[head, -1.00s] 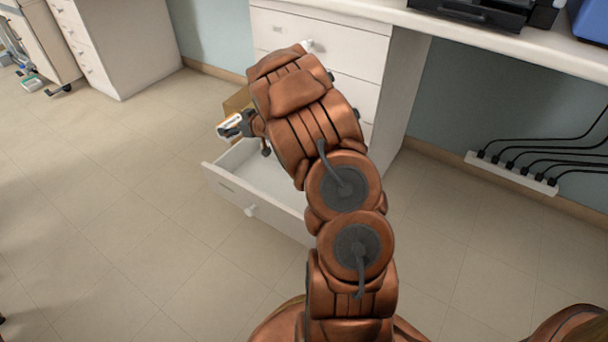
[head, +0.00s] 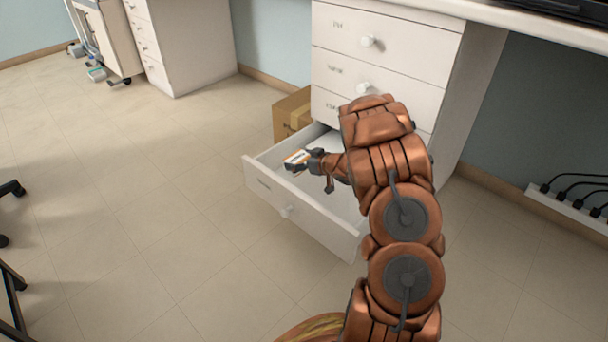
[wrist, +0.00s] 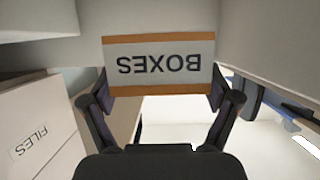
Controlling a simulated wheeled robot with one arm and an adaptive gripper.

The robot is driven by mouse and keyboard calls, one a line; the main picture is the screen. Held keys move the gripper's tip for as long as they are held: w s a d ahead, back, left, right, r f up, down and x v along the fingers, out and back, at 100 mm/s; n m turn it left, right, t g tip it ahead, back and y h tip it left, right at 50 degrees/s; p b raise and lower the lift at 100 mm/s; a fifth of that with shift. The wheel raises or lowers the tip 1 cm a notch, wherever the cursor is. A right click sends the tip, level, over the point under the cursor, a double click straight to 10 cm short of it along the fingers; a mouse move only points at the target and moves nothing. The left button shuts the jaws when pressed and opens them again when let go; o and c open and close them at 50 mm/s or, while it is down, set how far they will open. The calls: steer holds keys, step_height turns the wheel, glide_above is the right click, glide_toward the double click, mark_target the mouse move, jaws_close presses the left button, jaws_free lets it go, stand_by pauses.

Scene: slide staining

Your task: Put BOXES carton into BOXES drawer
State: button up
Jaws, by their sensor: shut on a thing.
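The BOXES carton (wrist: 160,64) is white with orange-brown bands and the word BOXES, upside down in the wrist view. My gripper (wrist: 162,92) is shut on it, one finger at each side. In the head view the carton (head: 297,157) shows as a small white and orange piece at the tip of my gripper (head: 309,159). It appears over the left part of the open bottom drawer (head: 320,217). That drawer's front label is too small to read in the head view. My arm hides part of the drawer's inside.
A brown cardboard box (head: 288,112) stands on the floor behind the drawer's left side. Closed drawers (head: 385,42) with white knobs are above. A front labelled FILES (wrist: 32,142) shows in the wrist view. A power strip (head: 570,211) runs along the right wall.

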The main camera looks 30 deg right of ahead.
step_height(320, 180, down, 4)
steer(key=shift+f+b, duration=0.2)
steer(key=shift+b, duration=0.8)
